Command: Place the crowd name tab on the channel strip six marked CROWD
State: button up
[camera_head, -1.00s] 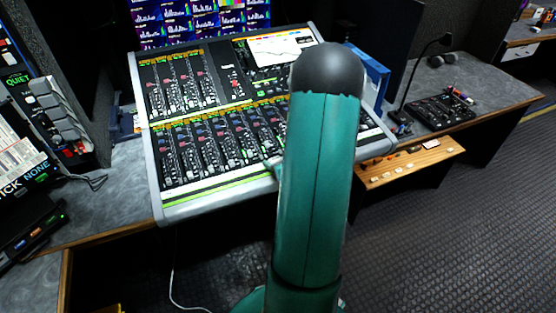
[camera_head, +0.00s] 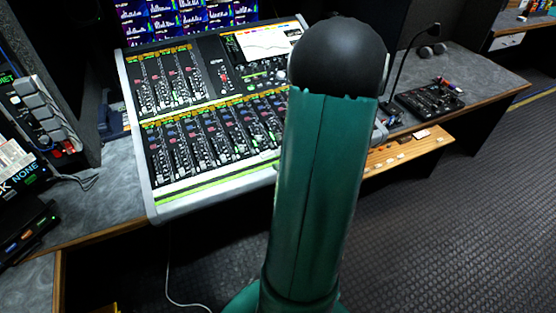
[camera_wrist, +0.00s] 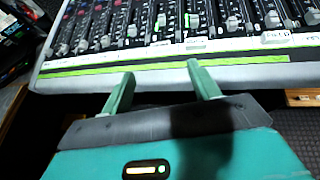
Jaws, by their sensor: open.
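The mixing console (camera_head: 152,196) stands on the desk with a row of channel strips, and a pale label band (camera_wrist: 110,59) runs along its front. My gripper (camera_wrist: 158,82) is open, its two teal fingers over the console's front edge, pointing at the label band. I see nothing between the fingers. A small white tab (camera_wrist: 195,44) lies just beyond the right fingertip, and another (camera_wrist: 278,36) farther right; their lettering is too blurred to read. I cannot make out the crowd name tab or the CROWD marking. In the head view my arm hides my gripper and the console's right part.
A wooden ledge (camera_head: 408,149) with several small pale pieces juts out right of the console, partly behind my arm. A black control panel (camera_head: 430,98) and a gooseneck lamp (camera_head: 405,70) are on the right desk. Panels crowd the left. The floor at right is clear.

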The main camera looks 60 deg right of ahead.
jog(key=w+a+r+n+g+y, duration=0.1)
jog(key=w+a+r+n+y, duration=0.25)
jog(key=a+n, duration=0.45)
jog(key=w+a+r+n+g+y, duration=0.25)
jog(key=a+r+n+y, duration=0.2)
jog(key=a, duration=0.55)
jog(key=w+a+r+n+y, duration=0.3)
jog(key=w+a+n, duration=0.1)
jog(key=a+n, duration=0.4)
jog(key=s+a+r+n+g+h, duration=0.1)
jog(key=s+a+r+n+h, duration=0.2)
jog(key=n, duration=0.7)
jog(key=s+a+r+n+g+h, duration=0.2)
jog(key=s+a+r+n+h, duration=0.1)
jog(key=a+r+n, duration=0.4)
jog(key=shift+s+a+r+n+h, duration=0.15)
jog(key=shift+s+a+n+h, duration=0.15)
jog(key=shift+s+a+n, duration=0.85)
jog(key=shift+w+d, duration=0.2)
jog(key=shift+w, duration=0.1)
